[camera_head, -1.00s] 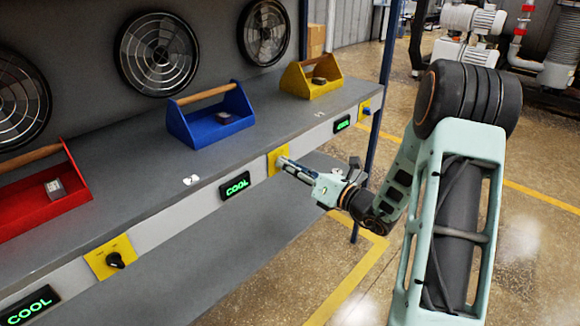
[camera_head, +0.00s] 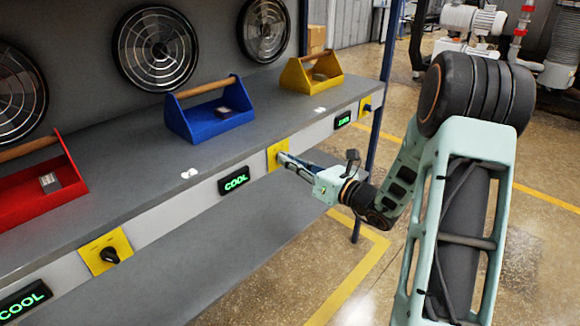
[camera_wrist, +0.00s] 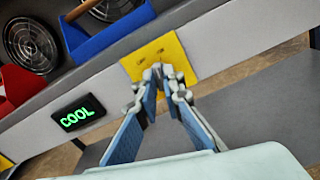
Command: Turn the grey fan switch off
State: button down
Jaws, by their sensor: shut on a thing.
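The middle yellow switch plate (camera_head: 272,152) is on the grey front edge of the bench, and it also shows in the wrist view (camera_wrist: 178,55). My gripper (camera_head: 281,159) reaches it from the right. In the wrist view my gripper's fingertips (camera_wrist: 158,72) come together in front of the plate, shut on the switch knob. The fingers hide most of this knob, so its colour and exact angle are hard to tell. Two small dark marks show on the plate above the fingertips. A black display with green "COOL" (camera_head: 234,180) sits left of the plate.
A black knob (camera_head: 110,255) on another yellow plate is at the left. Red (camera_head: 75,190), blue (camera_head: 175,120) and yellow (camera_head: 292,80) toolboxes stand on the bench (camera_head: 150,190). Several round fans (camera_head: 158,50) are behind. Open floor lies right.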

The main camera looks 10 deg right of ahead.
jog(key=n+b, duration=0.8)
jog(key=shift+f, duration=0.1)
jog(key=shift+n+b, duration=0.4)
jog(key=c, duration=2.1)
grip_release()
jog(key=v, duration=1.2)
jog(key=shift+a, duration=0.1)
